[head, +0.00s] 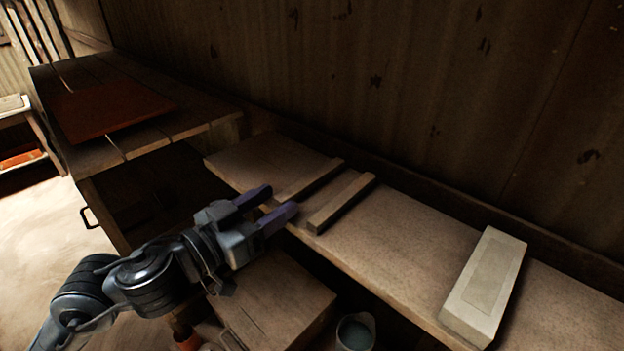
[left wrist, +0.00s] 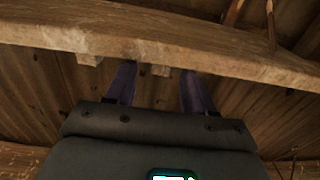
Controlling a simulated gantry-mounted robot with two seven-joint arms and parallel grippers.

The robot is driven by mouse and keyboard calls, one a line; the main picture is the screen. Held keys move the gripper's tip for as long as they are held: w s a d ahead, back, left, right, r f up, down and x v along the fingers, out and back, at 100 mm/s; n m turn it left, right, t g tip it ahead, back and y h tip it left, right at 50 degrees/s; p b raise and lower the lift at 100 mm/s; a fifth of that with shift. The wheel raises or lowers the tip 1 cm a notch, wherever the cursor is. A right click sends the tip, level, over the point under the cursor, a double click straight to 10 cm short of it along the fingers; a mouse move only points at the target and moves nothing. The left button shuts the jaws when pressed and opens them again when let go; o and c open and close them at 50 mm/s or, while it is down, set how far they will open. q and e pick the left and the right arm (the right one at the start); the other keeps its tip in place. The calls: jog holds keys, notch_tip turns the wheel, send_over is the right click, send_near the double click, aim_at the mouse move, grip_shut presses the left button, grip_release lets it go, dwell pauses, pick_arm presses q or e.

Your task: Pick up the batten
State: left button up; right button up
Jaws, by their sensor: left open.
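Two pale wooden battens lie side by side on a wooden shelf (head: 400,252) in the head view: a left batten (head: 310,180) and a right batten (head: 342,203). My left gripper (head: 282,200) is open and empty at the shelf's front edge, its purple fingers pointing towards the near ends of the battens. In the left wrist view the open fingers (left wrist: 159,90) reach to the shelf edge (left wrist: 200,45). Two small pale ends show below that edge, one left of the fingers and one between them. I cannot tell which batten is which there. My right gripper is out of view.
A pale rectangular block (head: 484,287) lies on the shelf at the right. A bench with a reddish-brown sheet (head: 110,108) stands at the left. A wooden box (head: 275,302) and a grey cup (head: 355,331) are below the shelf. A corrugated wall closes the back.

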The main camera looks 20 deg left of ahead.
aim_at(291, 191)
pick_arm(q)
jog(key=shift+x, duration=2.4)
grip_shut()
jog(key=shift+r, duration=0.15)
